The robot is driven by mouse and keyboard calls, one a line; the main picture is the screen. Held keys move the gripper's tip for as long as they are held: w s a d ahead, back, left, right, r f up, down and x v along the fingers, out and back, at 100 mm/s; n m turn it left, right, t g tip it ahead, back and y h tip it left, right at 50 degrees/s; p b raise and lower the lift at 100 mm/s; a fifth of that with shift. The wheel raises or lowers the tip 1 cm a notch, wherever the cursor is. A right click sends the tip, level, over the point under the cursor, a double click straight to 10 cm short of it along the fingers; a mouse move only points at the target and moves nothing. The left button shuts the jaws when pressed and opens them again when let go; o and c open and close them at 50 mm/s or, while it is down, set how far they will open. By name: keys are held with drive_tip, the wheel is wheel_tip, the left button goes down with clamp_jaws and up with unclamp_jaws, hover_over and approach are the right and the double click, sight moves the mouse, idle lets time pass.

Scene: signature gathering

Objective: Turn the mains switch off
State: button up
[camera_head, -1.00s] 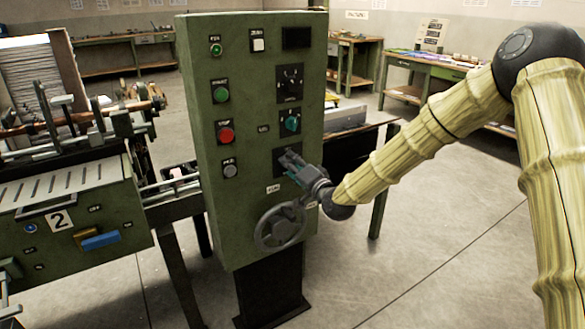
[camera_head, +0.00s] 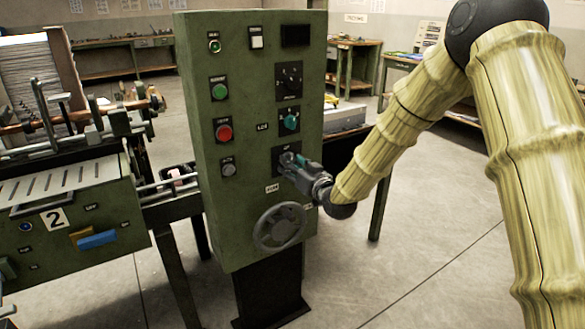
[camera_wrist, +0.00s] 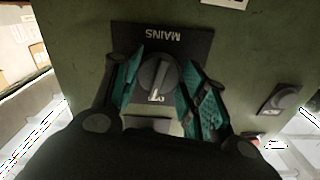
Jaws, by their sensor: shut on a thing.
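The mains switch is a round grey knob (camera_wrist: 158,75) on a dark plate marked MAINS (camera_wrist: 190,40), which appears upside down in the wrist view. A white mark lies at the knob's lower edge there. My gripper (camera_head: 291,161) is at this plate, low on the green control cabinet (camera_head: 222,130). In the wrist view its teal finger pads stand on both sides of the knob, shut on it. In the head view the gripper hides the knob. The knob's exact setting is hard to tell.
A grey handwheel (camera_head: 280,228) sits just below my gripper. A teal rotary knob (camera_head: 291,121) and a black one (camera_head: 290,77) are above it. Green (camera_head: 219,91) and red (camera_head: 224,132) buttons are to the left. A machine marked 2 (camera_head: 70,215) stands at the left.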

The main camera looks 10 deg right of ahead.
drive_tip(key=shift+f+n, duration=0.1)
drive_tip(key=shift+n, duration=0.9)
drive_tip(key=shift+d, duration=0.1)
drive_tip(key=o, duration=1)
drive_tip(key=v, duration=1.2)
